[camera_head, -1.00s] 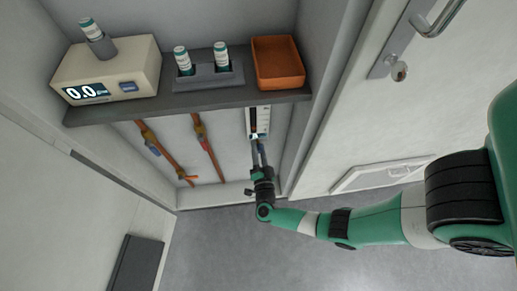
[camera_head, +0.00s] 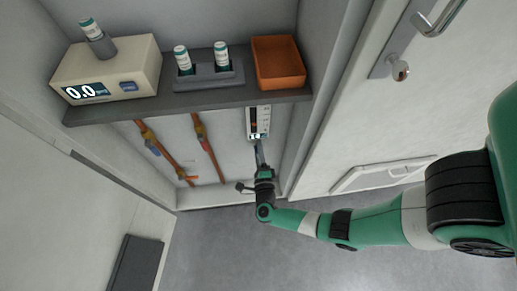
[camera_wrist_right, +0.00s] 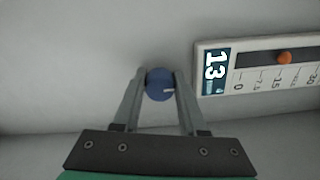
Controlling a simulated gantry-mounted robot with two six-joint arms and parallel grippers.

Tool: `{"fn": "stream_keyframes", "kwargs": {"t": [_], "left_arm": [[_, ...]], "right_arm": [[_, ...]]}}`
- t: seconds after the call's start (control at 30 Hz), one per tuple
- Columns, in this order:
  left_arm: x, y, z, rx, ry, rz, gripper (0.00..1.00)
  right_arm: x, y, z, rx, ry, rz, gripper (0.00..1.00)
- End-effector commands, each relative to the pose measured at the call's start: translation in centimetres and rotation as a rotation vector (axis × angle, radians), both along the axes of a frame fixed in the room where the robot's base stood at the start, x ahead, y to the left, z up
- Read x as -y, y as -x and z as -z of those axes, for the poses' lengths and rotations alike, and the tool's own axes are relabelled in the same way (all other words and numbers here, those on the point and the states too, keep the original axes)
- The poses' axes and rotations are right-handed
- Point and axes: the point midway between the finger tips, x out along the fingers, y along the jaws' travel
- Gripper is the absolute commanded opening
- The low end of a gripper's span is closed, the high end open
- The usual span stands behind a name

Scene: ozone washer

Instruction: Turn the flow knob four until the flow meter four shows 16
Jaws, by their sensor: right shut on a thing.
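In the right wrist view the blue round flow knob (camera_wrist_right: 160,84) sits between the two fingers of my right gripper (camera_wrist_right: 161,88), which is shut on it. Flow meter four (camera_wrist_right: 247,65) is to the right of the knob, with a small 4 and a display reading 13. Its orange float is a little short of the 15 mark's far side. In the head view the flow meter (camera_head: 258,122) hangs below the shelf, with my right gripper (camera_head: 259,145) just under it; the knob is hidden there. My left gripper is not in view.
The grey shelf (camera_head: 190,103) above holds a beige device (camera_head: 107,72) reading 0.0, a bottle rack (camera_head: 208,78) and an orange tray (camera_head: 278,62). Two orange pipes with valves run down the wall left of the gripper. A door (camera_head: 420,110) stands at right.

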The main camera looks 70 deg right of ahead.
Motion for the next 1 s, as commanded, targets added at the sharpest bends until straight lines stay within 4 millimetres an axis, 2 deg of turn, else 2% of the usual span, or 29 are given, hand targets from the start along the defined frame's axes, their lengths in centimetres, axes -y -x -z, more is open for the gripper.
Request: {"fn": "stream_keyframes", "kwargs": {"t": [0.5,1.0], "left_arm": [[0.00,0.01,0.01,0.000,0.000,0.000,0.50],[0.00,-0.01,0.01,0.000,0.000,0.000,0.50]], "right_arm": [[0.00,0.02,-0.06,0.396,-0.213,0.000,0.00],[0.02,0.04,-0.10,0.559,-0.299,0.000,0.00]]}}
